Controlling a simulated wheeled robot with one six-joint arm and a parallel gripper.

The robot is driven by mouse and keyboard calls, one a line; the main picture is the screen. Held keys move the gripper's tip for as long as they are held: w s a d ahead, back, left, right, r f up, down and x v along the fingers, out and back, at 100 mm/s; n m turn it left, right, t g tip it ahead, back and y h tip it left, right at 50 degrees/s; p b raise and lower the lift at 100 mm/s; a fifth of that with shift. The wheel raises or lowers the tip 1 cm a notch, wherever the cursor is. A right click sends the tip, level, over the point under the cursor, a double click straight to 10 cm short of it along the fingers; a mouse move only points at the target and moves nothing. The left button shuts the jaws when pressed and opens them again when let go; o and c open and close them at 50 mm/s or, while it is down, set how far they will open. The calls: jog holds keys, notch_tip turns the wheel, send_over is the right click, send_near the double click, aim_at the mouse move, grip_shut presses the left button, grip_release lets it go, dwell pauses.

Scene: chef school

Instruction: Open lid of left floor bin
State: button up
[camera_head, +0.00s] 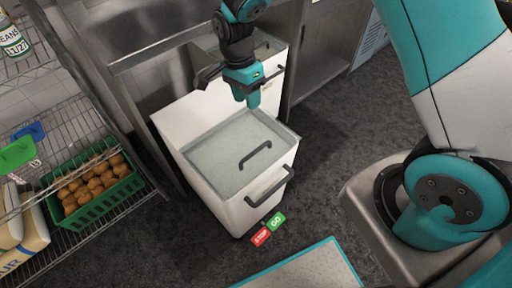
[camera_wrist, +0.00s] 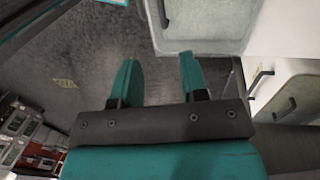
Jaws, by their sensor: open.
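The left floor bin (camera_head: 219,201) is white, with a pale, clear-looking lid (camera_head: 215,151) lying closed on top. A dark lid handle (camera_head: 255,154) stands on the lid, and a dark bar handle (camera_head: 270,188) is on the bin's front. My gripper (camera_head: 253,98) is above the far side of this bin, apart from the lid handle. In the wrist view, my gripper (camera_wrist: 158,75) shows two spread teal fingers with nothing between them. Two pale bins show there, one at the top (camera_wrist: 207,22) and one at the right (camera_wrist: 308,91); I cannot tell which is which.
A second white bin (camera_head: 275,93) stands beside the first, partly hidden by my arm. A steel counter (camera_head: 165,50) is behind. A wire rack at left holds a green basket (camera_head: 93,204) of round brown items. Open dark floor (camera_head: 190,255) lies in front.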

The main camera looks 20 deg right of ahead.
aim_at(257, 149)
jog(key=s+f, duration=0.1)
jog(key=f, duration=0.4)
jog(key=s+f, duration=0.1)
jog(key=f, duration=0.5)
jog(key=s+d+f, duration=0.1)
jog(key=f, duration=0.5)
jog(key=shift+f, duration=0.25)
jog(key=shift+d, duration=0.1)
grip_shut()
